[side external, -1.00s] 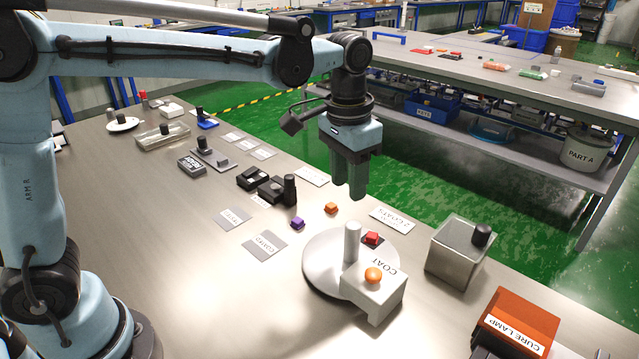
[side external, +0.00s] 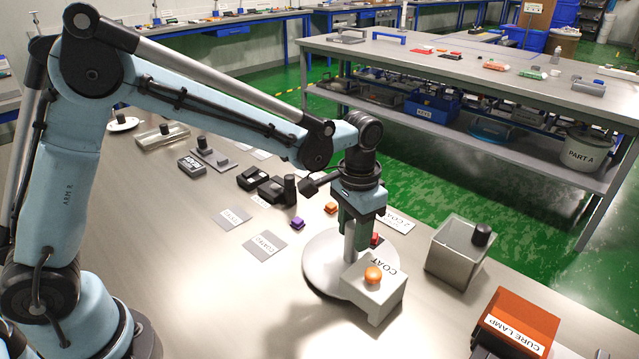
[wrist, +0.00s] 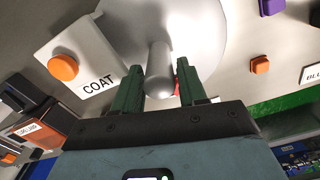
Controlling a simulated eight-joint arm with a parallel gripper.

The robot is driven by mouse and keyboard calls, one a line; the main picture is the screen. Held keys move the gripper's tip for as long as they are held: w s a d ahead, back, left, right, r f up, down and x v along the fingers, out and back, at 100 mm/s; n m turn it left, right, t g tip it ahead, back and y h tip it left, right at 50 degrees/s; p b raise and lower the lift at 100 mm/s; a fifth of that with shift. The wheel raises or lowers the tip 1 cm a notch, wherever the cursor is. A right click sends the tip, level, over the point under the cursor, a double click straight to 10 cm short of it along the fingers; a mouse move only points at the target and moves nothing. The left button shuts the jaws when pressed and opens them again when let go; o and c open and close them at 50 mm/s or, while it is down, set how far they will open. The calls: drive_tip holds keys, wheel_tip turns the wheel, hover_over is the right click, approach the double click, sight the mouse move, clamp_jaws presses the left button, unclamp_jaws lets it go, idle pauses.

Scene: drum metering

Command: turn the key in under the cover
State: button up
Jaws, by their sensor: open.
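My gripper (side external: 360,222) is open and points down over a pale grey round plate (side external: 322,278) beside the white box marked COAT (side external: 372,298). An upright grey post (side external: 350,243) stands on the plate. In the wrist view the post (wrist: 160,72) shows between my two spread fingers (wrist: 157,70); I cannot tell if either touches it. A red block (side external: 377,239) lies just behind the post, partly hidden by my gripper. I cannot pick out a key or a cover for certain.
The COAT box carries an orange button (side external: 373,275). An open grey box (side external: 452,262) with a dark knob and an orange CURE LAMP unit (side external: 518,325) stand to the right. Small purple (side external: 297,223) and orange (side external: 331,207) blocks lie behind the plate. The left table front is clear.

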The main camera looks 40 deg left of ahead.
drive_tip(key=shift+f, duration=0.85)
clamp_jaws()
